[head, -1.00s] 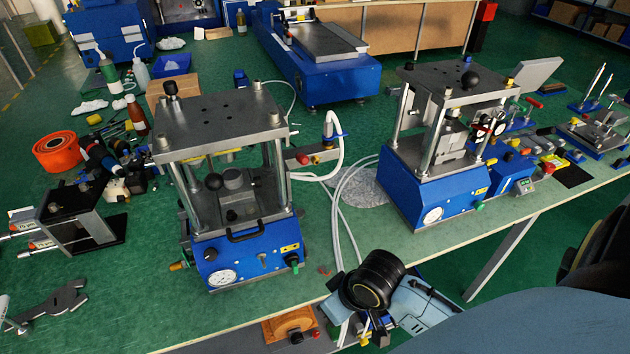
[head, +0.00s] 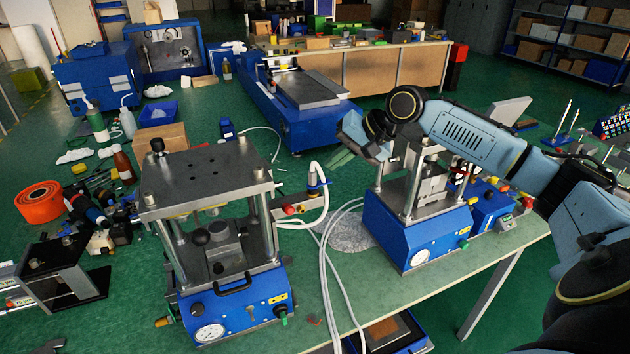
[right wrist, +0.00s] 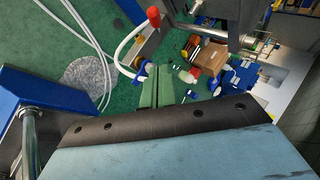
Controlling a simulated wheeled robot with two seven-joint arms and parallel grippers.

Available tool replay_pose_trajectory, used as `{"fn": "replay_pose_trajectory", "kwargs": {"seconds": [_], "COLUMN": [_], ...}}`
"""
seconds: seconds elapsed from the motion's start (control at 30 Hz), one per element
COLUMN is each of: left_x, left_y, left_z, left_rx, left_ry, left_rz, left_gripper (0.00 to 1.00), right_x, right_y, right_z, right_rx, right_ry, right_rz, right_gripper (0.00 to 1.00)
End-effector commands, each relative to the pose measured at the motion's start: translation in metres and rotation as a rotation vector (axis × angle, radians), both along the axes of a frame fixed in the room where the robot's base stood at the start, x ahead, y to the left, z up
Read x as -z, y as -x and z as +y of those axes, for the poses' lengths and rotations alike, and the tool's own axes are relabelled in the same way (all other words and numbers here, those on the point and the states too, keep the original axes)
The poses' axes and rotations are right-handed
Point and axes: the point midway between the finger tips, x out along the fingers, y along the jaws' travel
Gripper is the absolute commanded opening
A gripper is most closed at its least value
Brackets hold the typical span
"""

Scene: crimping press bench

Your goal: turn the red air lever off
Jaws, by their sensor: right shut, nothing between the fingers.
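The red air lever (head: 289,209) is a small red handle on the fitting beside the left press, near the white hose. It also shows in the right wrist view as a red handle (right wrist: 153,16) at the top, beyond the fingertips. My right gripper (head: 342,157) has green fingers, which lie together with nothing between them in the right wrist view (right wrist: 157,84). In the head view it appears over the bench between the two presses, right of the lever and apart from it. My left gripper is out of view.
The left press (head: 215,200) stands beside the lever, and the right press (head: 412,235) stands near my right forearm. Bottles and tools lie at the left.

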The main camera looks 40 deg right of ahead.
Motion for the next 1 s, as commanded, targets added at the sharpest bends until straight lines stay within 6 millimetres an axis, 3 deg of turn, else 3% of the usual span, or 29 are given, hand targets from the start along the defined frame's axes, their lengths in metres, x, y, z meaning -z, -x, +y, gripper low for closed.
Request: {"fn": "replay_pose_trajectory", "kwargs": {"seconds": [0.47,0.7,1.0], "left_x": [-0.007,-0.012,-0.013], "left_y": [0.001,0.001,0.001], "left_z": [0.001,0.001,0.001], "left_rx": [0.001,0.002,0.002], "left_ry": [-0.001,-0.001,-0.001], "left_rz": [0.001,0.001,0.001], "left_gripper": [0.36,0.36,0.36], "right_x": [0.070,0.091,0.096], "right_y": [-0.052,-0.047,-0.046], "right_z": [0.039,0.062,0.067], "right_rx": [-0.005,-0.005,-0.006], "right_ry": [-0.001,0.004,0.004], "right_rz": [-0.001,0.000,-0.001], "right_gripper": [0.00,0.00,0.00]}}
